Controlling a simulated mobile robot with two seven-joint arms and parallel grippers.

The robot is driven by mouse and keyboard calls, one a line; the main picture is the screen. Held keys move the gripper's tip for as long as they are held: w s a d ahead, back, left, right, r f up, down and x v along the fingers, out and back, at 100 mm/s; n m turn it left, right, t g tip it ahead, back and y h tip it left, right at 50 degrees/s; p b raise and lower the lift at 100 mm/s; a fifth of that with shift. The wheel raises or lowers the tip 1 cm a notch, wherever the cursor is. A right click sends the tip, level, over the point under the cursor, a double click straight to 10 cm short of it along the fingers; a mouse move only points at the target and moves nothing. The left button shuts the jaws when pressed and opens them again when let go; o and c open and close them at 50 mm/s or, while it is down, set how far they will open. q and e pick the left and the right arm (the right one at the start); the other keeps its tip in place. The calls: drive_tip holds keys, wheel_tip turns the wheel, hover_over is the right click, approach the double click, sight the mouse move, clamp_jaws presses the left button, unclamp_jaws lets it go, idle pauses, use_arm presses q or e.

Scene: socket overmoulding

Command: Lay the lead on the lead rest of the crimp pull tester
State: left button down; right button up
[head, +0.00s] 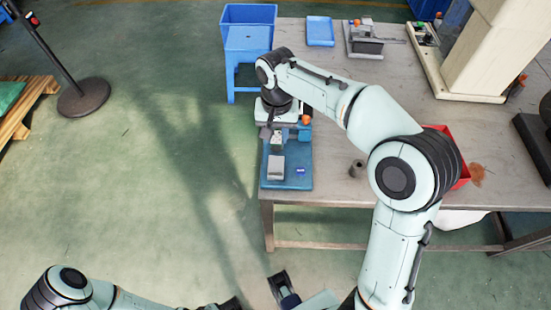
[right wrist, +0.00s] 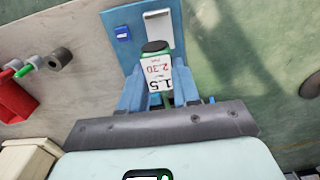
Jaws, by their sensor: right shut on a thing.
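The crimp pull tester appears to be the blue-based unit (head: 300,184) at the table's left edge, with a grey block on it. Its blue base (right wrist: 141,18) and pale block show at the top of the right wrist view. My right gripper (head: 271,135) is above the tester, behind the grey block in the head view. It is shut on what appears to be the lead, a green piece with a dark end and a white printed tag (right wrist: 158,76). The lead rest cannot be made out. My left gripper is at the bottom edge, partly cut off and unclear.
A red bin (head: 464,172) stands on the table, partly behind my right arm. A small dark cylinder (head: 356,168) stands left of it. A blue tray (head: 320,31) and a grey device (head: 364,40) are at the back. A blue crate (head: 249,14) stands beyond the table's left edge.

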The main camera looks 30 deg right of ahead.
sight(276, 163)
wheel_tip(276, 163, down, 11)
drive_tip(key=shift+r+b, duration=0.15)
drive_tip(key=shift+b, duration=0.6)
drive_tip(key=shift+f, duration=0.2)
drive_tip(key=o, duration=1)
drive_tip(key=shift+o, duration=0.2)
drive_tip(key=shift+r, duration=0.1)
wheel_tip(276, 163, up, 12)
drive_tip(key=shift+r+p, duration=0.15)
drive_tip(key=shift+p, duration=0.9)
